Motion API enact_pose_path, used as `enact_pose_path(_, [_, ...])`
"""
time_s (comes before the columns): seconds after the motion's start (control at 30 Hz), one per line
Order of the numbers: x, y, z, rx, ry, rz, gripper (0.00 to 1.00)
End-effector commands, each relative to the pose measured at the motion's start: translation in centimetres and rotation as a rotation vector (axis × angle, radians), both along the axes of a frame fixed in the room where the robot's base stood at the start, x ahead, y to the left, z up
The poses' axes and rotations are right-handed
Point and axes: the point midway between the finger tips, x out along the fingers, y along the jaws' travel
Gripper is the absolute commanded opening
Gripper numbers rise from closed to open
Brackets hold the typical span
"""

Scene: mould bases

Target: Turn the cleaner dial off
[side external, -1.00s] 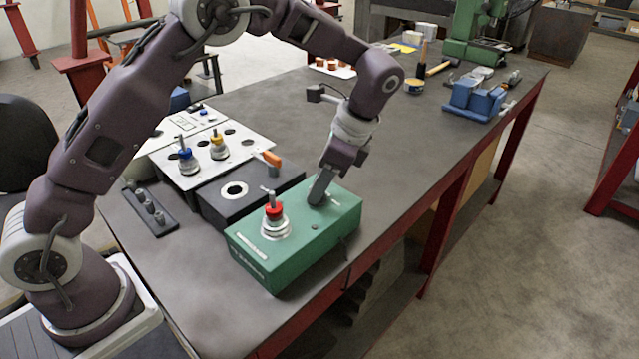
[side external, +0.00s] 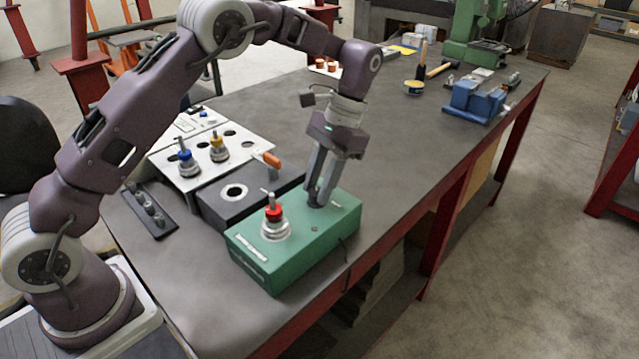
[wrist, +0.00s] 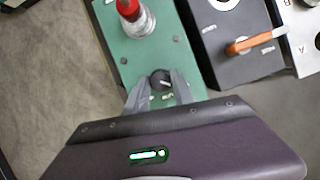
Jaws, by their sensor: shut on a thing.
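The cleaner is a green box (side external: 328,233) on the workbench, carrying a red-collared fitting (side external: 273,213) at its left end. A small dark round dial (wrist: 160,80) sits on the box's top at the other end. My gripper (side external: 316,200) points down at the dial, with its fingertips on either side of it. In the wrist view my gripper (wrist: 160,92) is shut on the dial, one finger on each side. The dial's marks beside it are too small to read. In the side view the fingers mostly hide the dial.
A dark box (side external: 215,208) with an orange lever (side external: 267,159) stands left of the green box. A pale plate (side external: 203,178) with blue and yellow fittings lies behind it. A dark strip with pegs (side external: 150,211) lies far left. Bench right of the green box is clear.

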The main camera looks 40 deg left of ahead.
Motion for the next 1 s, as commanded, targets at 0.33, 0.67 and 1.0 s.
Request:
enact_pose_path(0.33, [0.06,0.07,-0.03,-0.001,-0.003,0.135,0.00])
enact_pose_path(0.67, [0.06,0.07,-0.04,-0.001,-0.002,0.164,0.00])
enact_pose_path(1.0, [0.04,0.09,-0.05,-0.001,-0.002,0.163,0.47])
